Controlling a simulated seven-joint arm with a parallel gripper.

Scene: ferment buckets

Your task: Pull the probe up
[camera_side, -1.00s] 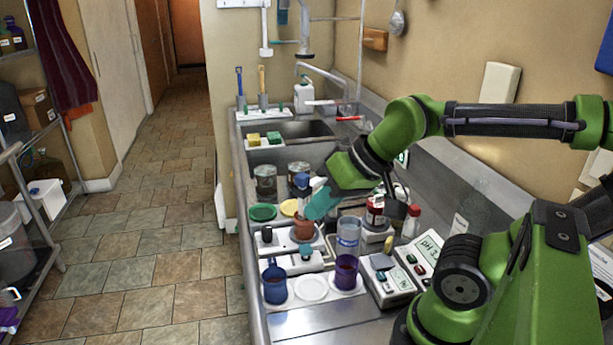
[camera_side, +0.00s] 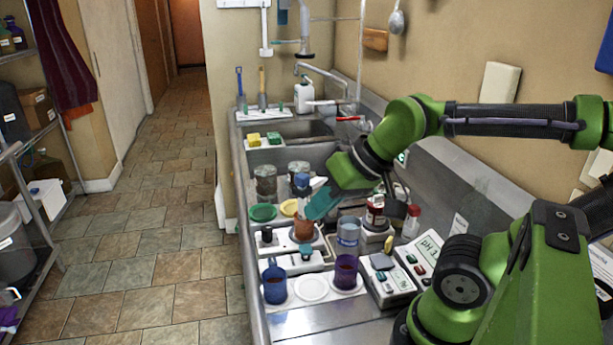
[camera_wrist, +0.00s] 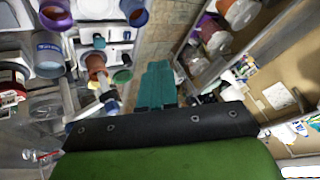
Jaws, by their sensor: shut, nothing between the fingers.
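A brown cup (camera_side: 303,230) stands on a white base on the counter. It also shows in the wrist view (camera_wrist: 95,63). A thin pale piece with a dark blue top (camera_side: 301,181) rises above the cup and looks like the probe; the wrist view shows a pale stick with a dark end (camera_wrist: 106,92) over the cup. My gripper (camera_side: 312,212) has teal fingers, shut and empty, just right of that piece in the side view. In the wrist view the fingers (camera_wrist: 155,82) are apart from the cup. Whether they touch the probe cannot be told.
A clear cylinder (camera_side: 348,232) and a purple cup (camera_side: 345,272) stand close in front. A sink (camera_side: 290,130) lies behind.

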